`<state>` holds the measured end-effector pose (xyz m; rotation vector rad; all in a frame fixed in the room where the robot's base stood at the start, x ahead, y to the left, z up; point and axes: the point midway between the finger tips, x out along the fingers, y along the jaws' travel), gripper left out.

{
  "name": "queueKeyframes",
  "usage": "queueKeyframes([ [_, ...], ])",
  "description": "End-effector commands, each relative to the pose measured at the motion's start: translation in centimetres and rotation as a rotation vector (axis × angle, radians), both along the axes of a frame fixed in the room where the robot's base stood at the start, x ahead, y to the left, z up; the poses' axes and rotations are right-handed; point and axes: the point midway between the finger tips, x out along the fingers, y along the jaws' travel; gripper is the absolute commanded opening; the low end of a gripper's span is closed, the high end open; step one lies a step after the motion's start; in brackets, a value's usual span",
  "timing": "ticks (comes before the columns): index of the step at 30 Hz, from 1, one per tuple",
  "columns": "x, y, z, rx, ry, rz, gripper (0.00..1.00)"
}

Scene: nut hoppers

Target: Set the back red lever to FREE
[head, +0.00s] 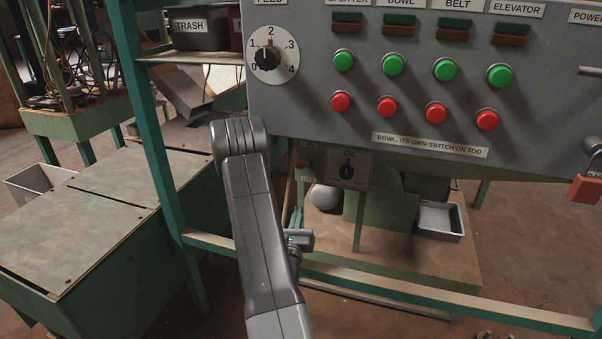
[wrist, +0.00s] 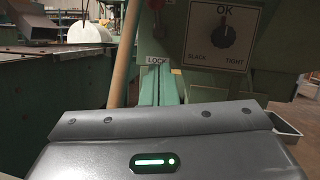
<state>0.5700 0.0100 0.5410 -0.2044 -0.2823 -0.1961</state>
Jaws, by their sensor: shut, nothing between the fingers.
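A small lever with a dull red knob (head: 302,164) shows in the head view, on a narrow plate under the grey control panel, just right of my arm. In the wrist view the red knob (wrist: 157,5) is at the top edge, above a label reading LOCK (wrist: 157,61). The label above the knob is too small to read in the head view. My gripper (wrist: 160,118) fills the bottom of the wrist view, below and in front of the plate. Its fingertips are hidden behind its housing. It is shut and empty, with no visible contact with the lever.
A dial marked OK, SLACK and TIGHT (wrist: 224,34) sits right of the lever. The control panel (head: 300,110) with green and red buttons overhangs above. A green frame post (head: 150,140) stands left, a metal tray (head: 436,221) lower right.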

Motion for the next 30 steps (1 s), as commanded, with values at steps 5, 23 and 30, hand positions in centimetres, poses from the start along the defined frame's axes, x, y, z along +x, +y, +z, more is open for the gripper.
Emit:
queueKeyframes([
  [5,2.5,-0.5,0.9,0.001,-0.005,-0.002,0.0],
  [23,10.6,-1.4,5.7,-0.001,-0.001,0.001,0.0],
  [30,11.0,-1.3,6.3,-0.002,0.002,0.001,0.0],
])
